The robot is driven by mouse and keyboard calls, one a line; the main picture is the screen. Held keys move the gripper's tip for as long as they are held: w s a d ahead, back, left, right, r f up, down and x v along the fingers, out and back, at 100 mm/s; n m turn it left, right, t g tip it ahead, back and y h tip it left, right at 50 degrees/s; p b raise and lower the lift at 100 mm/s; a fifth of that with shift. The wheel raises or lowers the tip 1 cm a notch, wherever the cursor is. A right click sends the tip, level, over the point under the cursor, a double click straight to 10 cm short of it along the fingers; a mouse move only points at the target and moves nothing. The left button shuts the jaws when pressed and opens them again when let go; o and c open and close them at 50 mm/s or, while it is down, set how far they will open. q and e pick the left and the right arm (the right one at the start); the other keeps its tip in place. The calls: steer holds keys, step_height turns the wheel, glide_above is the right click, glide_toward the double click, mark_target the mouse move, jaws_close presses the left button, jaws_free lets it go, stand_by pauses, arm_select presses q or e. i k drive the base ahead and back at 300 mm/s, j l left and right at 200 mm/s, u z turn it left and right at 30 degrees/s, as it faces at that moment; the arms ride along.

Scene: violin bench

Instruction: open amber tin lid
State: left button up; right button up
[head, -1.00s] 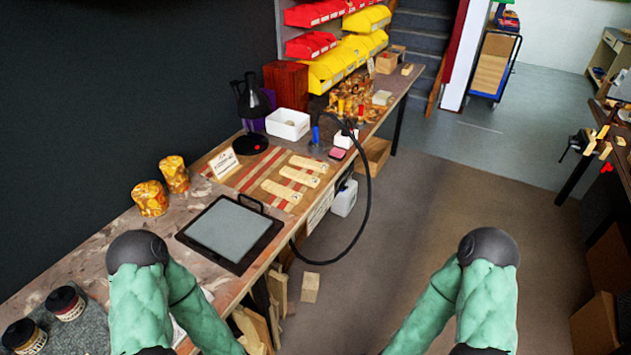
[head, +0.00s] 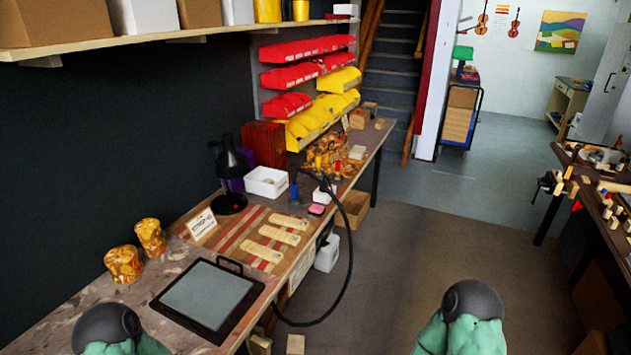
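Two mottled amber-brown cylinders stand upright on the bench at the left, a nearer one (head: 124,264) and a farther one (head: 151,237). They stand close together. I cannot tell whether either is the amber tin, and no separate lid can be made out on them. Only rounded dark joints and green parts of my two arms show at the bottom edge. Both grippers are outside the picture.
A black-framed grey plate (head: 207,295) lies in front of the cylinders. A small sign (head: 202,224), a black lamp (head: 229,180), a white bin (head: 266,182) and flat wooden pieces (head: 280,235) are farther along the bench. A black hose (head: 349,262) loops over the bench's front edge. Open floor lies to the right.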

mark_target(324, 144)
steer(key=i+l+u, duration=0.1)
steer(key=i+l, duration=1.1)
